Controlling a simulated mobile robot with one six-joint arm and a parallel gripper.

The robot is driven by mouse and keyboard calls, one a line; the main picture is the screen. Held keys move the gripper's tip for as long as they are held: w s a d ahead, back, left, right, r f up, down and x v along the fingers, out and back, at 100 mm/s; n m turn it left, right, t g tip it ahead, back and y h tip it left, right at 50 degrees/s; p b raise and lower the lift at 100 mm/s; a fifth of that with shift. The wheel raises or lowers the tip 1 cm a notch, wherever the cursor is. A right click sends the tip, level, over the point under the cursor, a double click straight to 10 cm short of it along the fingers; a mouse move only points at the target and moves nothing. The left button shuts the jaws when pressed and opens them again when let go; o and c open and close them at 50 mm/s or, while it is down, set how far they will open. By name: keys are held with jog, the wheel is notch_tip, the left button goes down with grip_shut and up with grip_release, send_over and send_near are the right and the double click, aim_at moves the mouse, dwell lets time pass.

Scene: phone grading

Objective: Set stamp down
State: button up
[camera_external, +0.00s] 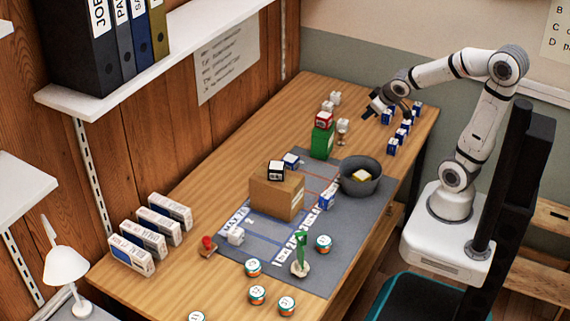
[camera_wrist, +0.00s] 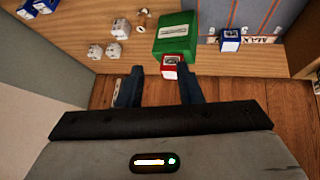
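A red-knobbed piece on a wooden base (camera_external: 208,243), which looks like a stamp, stands on the table just left of the grey mat (camera_external: 330,260). A small brown and white upright piece (camera_external: 342,128) stands near the green box; it also shows in the wrist view (camera_wrist: 142,19), and I cannot tell what it is. My gripper (camera_external: 372,105) is above the far part of the table, far from the red-knobbed piece. In the wrist view its two dark fingers (camera_wrist: 160,85) are apart with nothing held between them.
A green box (camera_external: 323,142) with a red and white cube (camera_external: 324,118) stands near my gripper. White cubes (camera_wrist: 115,50) and several blue boxes (camera_external: 392,147) are around it. A dark bowl (camera_external: 360,177) and a cardboard box (camera_external: 277,196) stand on the mat.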

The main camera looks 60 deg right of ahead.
jog(key=w+d+f+t+b, duration=0.3)
jog(key=w+d+f+b, duration=0.25)
jog(key=d+f, duration=0.3)
jog(key=n+t+y+b, duration=0.1)
jog(key=t+y+b, duration=0.1)
jog(key=t+b, duration=0.2)
send_near(343, 131)
jog(key=w, duration=0.2)
jog(key=shift+w+d+f, duration=0.15)
jog(key=shift+w+d, duration=0.1)
jog(key=shift+w, duration=0.15)
jog(key=shift+f+y+b, duration=0.3)
jog(key=shift+y+b, duration=0.1)
jog(key=shift+x, duration=1.5)
jog(key=x, duration=0.4)
jog(key=shift+w+a+f+b, duration=0.1)
jog(key=shift+w+f+b, duration=0.15)
jog(key=shift+b, duration=0.15)
grip_shut()
jog(key=shift+r, duration=0.1)
notch_tip(343, 131, up, 18)
jog(key=p, duration=0.5)
